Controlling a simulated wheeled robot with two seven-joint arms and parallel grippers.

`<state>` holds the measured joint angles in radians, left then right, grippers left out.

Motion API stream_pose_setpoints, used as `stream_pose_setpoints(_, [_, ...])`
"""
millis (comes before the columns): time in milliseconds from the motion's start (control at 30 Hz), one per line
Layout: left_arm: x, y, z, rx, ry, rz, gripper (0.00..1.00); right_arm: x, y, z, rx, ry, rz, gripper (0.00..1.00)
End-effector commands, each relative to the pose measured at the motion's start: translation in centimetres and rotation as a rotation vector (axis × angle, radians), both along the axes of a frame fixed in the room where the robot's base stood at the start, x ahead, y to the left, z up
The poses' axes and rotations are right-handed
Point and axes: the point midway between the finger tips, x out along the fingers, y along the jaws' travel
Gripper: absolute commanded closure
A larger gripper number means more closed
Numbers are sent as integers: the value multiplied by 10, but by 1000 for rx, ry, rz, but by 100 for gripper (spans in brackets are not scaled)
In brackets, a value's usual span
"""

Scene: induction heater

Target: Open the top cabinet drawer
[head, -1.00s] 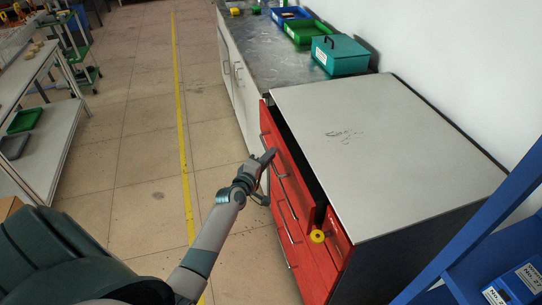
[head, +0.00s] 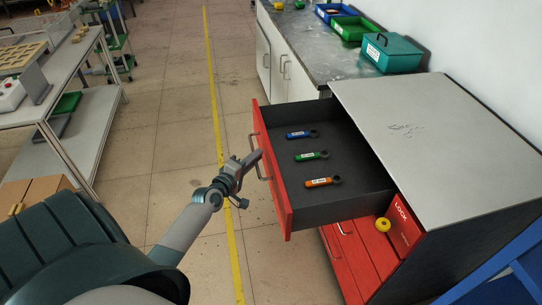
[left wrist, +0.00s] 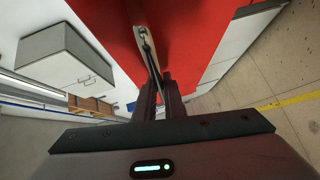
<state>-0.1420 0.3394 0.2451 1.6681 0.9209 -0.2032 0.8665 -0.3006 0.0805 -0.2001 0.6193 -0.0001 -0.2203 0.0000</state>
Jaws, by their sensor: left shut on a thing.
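The red cabinet (head: 345,262) has a grey top, and its top drawer (head: 345,158) is pulled far out to the left. The dark drawer tray holds three tagged tools: a blue one (head: 301,134), a green one (head: 311,156) and an orange one (head: 322,182). My left gripper (head: 250,163) is at the drawer front, shut on the metal drawer handle (head: 262,166). The left wrist view shows its fingers (left wrist: 160,88) around the handle (left wrist: 148,50) against the red front. My right gripper is not in view.
A yellow round knob (head: 383,225) sits beside a red LOCK panel (head: 402,226). A grey counter (head: 318,50) behind holds a teal box (head: 392,53) and trays. A white workbench (head: 65,90) stands at left. The floor between is clear.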

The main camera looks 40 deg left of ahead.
Motion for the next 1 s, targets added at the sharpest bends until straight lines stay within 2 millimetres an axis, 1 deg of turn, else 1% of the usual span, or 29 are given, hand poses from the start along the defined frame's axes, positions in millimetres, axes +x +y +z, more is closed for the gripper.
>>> stream_pose_setpoints(33, [-10, 8, -5, 5, 5, 0, 100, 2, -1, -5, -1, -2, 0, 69])
stream_pose_setpoints(100, [-20, 17, -4, 4, 6, -1, 100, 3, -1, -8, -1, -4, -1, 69])
stream_pose_setpoints(300, [-38, 32, -3, 2, 3, -1, 100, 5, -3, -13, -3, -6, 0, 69])
stream_pose_setpoints(467, [-43, 36, -2, 2, 4, -1, 100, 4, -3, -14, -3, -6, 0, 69])
stream_pose_setpoints(767, [-43, 36, -2, 0, 3, -1, 100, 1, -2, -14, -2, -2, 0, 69])
stream_pose_setpoints(800, [-43, 36, -2, 0, 3, -1, 88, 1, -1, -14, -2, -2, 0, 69])
stream_pose_setpoints(867, [-43, 36, -1, 0, 2, -1, 74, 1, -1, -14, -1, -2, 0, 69])
stream_pose_setpoints(900, [-43, 36, -1, 0, 2, 0, 73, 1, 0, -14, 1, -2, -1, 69])
stream_pose_setpoints(1000, [-43, 36, -1, 0, 1, 0, 73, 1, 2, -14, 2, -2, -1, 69])
